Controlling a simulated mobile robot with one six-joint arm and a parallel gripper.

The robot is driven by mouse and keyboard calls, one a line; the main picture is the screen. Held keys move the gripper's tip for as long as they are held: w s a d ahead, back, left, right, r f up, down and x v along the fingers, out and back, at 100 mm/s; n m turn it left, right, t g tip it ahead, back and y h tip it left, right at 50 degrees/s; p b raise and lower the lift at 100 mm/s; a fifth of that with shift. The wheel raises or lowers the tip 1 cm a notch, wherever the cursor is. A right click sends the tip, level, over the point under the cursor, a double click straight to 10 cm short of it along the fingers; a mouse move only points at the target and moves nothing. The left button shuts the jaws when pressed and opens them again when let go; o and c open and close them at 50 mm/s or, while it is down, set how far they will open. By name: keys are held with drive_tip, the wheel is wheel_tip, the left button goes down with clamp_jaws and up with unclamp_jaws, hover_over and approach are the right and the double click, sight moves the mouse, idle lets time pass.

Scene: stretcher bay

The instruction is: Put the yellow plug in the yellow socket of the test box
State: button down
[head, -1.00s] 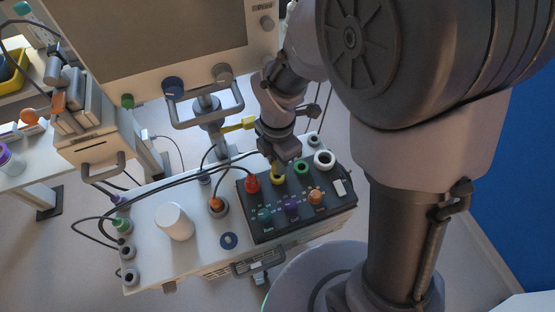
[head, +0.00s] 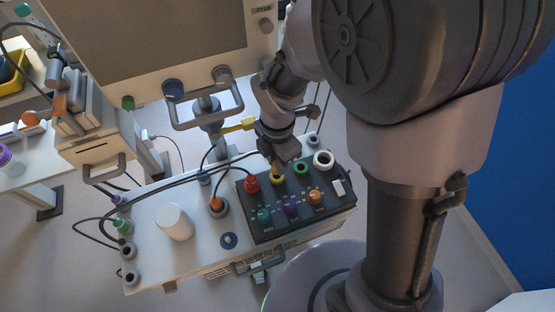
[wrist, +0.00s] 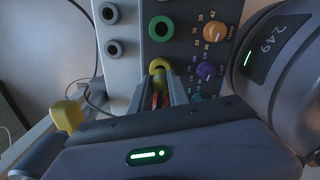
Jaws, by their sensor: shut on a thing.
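The black test box (head: 255,225) stands on the white cart top, with a row of coloured sockets. Its yellow socket (head: 277,180) sits between the red and green ones and also shows in the wrist view (wrist: 157,64). My gripper (head: 276,165) is shut on the yellow plug (head: 274,168), with its fingers (wrist: 163,88) right at the yellow socket. The plug's tip is at or just over the socket; the fingers and the overlap hide how deep it sits. The green socket (wrist: 161,28) is open and empty.
A red plug (head: 251,184) stands beside the yellow socket, close to my fingers. Coloured knobs (head: 291,208) fill the box front. Black cables cross the cart behind. A white cylinder (head: 174,222) stands left. A monitor (head: 150,45) and its handle rise behind. A yellow piece (head: 238,125) juts out left of my wrist.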

drive_tip(key=shift+f+b, duration=1)
drive_tip(key=shift+f, duration=0.4)
drive_tip(key=c, duration=1.2)
unclamp_jaws()
drive_tip(key=shift+o, duration=0.2)
wheel_tip(320, 180, up, 16)
drive_tip(key=r+p, duration=0.1)
drive_tip(key=p, duration=0.6)
drive_tip(key=s+d+m+t+y+b, duration=0.1)
drive_tip(key=s+d+m+t+b, duration=0.2)
drive_tip(key=m, duration=1.1)
drive_tip(key=s+d+m+t+y+b, duration=0.1)
drive_tip(key=s+m+b, duration=0.6)
drive_tip(key=m, duration=0.7)
drive_tip(key=s+d+t, duration=0.1)
drive_tip(key=d, duration=0.1)
drive_tip(key=shift+s+d+r+m+t, duration=0.2)
drive_tip(key=shift+d+r+m+t, duration=0.1)
drive_tip(key=shift+r+t, duration=0.1)
